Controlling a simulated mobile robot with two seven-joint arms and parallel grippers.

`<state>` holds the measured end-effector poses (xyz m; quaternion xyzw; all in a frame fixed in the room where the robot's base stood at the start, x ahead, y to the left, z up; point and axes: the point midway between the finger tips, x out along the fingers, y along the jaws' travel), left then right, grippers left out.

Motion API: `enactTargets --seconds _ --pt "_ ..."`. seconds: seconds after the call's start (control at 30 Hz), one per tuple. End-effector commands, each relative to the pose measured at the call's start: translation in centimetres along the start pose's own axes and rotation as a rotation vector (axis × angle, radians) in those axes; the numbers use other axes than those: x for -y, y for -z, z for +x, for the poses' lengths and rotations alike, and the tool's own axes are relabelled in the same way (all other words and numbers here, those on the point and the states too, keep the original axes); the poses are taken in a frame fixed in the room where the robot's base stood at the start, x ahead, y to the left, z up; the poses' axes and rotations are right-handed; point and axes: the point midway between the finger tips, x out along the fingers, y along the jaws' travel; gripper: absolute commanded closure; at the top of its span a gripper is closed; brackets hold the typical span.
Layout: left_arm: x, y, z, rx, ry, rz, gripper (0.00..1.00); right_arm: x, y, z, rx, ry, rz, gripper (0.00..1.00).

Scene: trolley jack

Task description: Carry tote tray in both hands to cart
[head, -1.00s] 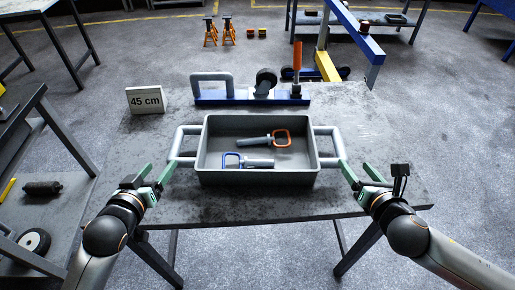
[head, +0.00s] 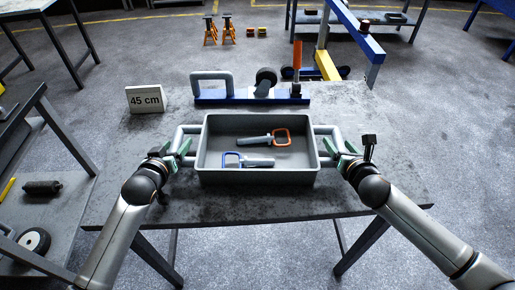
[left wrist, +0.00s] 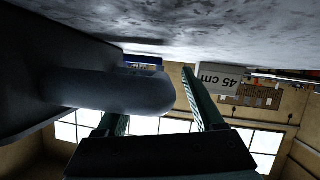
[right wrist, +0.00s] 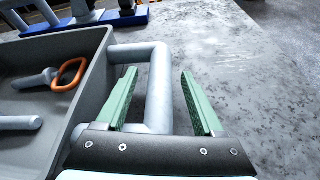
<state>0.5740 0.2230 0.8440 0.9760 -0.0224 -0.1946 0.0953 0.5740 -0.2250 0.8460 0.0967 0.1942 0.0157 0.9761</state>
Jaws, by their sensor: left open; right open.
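The grey tote tray (head: 260,178) sits on the worktable (head: 250,205). It has a pale tube handle on each side and holds one orange-handled tool (head: 283,138) and one blue-handled tool (head: 232,160). My left gripper (head: 182,150) is open at the left handle (head: 182,132); in the left wrist view that handle (left wrist: 125,92) crosses close in front of the fingers. My right gripper (head: 337,147) is open at the right handle; in the right wrist view the bar of this handle (right wrist: 158,90) shows between the two spread fingers.
A blue-based fixture (head: 240,98) stands behind the tray, and a "45 cm" sign (head: 145,99) stands at back left. The table's right side is bare. A shelf unit (head: 45,160) is on the left. Orange jack stands (head: 220,30) are on the floor behind.

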Motion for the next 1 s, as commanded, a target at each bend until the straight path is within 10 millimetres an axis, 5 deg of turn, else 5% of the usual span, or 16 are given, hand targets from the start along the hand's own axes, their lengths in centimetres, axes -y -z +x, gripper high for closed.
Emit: enactTargets --seconds 0.23,0.83,1.0 --pt "-0.04 0.0 0.01 0.0 -0.001 0.0 0.32 -0.01 -0.02 0.01 0.0 0.0 0.0 0.32" --pt "-0.02 -0.02 -0.02 0.0 0.0 0.0 0.99 0.02 -0.02 -0.01 0.001 0.0 0.0 0.99" --pt "-0.02 -0.02 -0.02 0.0 0.0 0.0 1.0 0.01 -0.02 -0.01 0.0 0.0 0.0 1.0"
